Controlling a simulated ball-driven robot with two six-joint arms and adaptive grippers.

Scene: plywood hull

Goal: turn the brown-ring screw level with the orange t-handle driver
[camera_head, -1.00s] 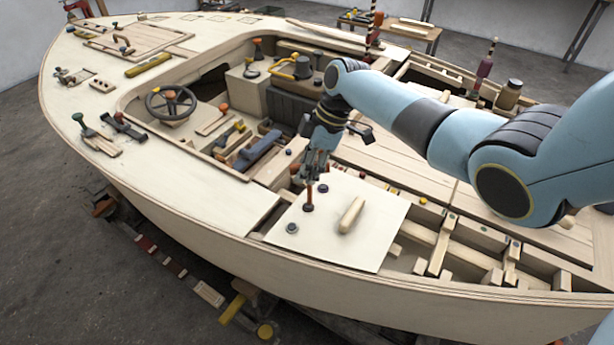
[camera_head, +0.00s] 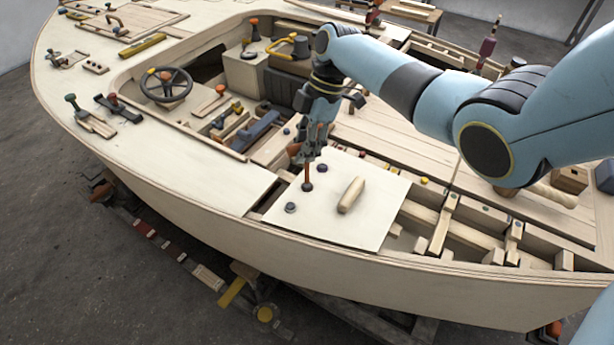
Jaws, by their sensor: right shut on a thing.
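My right gripper (camera_head: 309,148) is shut on the orange t-handle driver (camera_head: 307,174) above the pale panel (camera_head: 325,220). The driver stands about upright, its lower end at a dark round spot on the panel. The gripper hides most of its handle. One dark round screw (camera_head: 291,207) lies in front of the driver's foot, and a purplish one (camera_head: 322,168) lies behind it to the right. The brown ring cannot be made out; the driver's foot covers the spot there. My left gripper is not in view.
A wooden handle (camera_head: 351,194) lies on the panel right of the driver. Open framing with wooden blocks (camera_head: 444,222) is to the right. A blue tool (camera_head: 251,138) and a steering wheel (camera_head: 166,85) are to the left.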

